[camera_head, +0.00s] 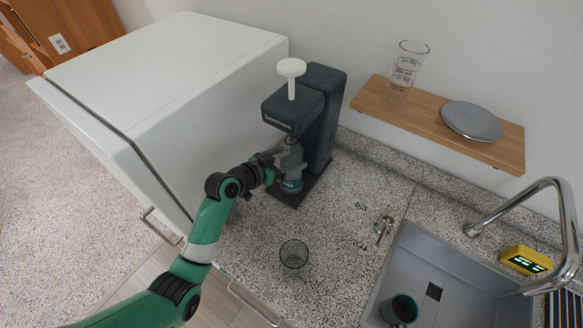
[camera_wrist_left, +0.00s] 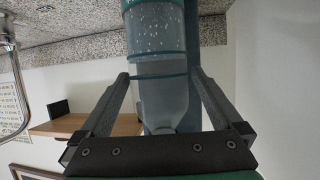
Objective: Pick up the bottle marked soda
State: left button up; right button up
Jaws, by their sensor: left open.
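A clear bottle with teal bands (camera_head: 291,178) stands upright in the dark soda machine (camera_head: 322,115), on its base and under its head. No soda marking is readable on it. My left gripper (camera_head: 277,163) reaches it from the left at the height of its upper part. In the left wrist view, which is upside down, the bottle (camera_wrist_left: 163,95) lies between the two spread fingers of my left gripper (camera_wrist_left: 160,77). The gripper is open, with the fingers on either side of the bottle; contact is not clear. My right gripper is not in view.
A glass (camera_head: 294,254) stands on the speckled counter (camera_head: 330,225). A grey sink (camera_head: 455,270) with a dark mug (camera_head: 400,309) is at the right. A wooden shelf (camera_head: 435,122) holds a measuring glass (camera_head: 406,72) and a plate (camera_head: 471,121). A white appliance (camera_head: 180,75) stands left.

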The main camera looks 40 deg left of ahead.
pick_arm(q)
jog(key=shift+x, duration=2.3)
jog(key=shift+d+r, duration=0.1)
grip_shut()
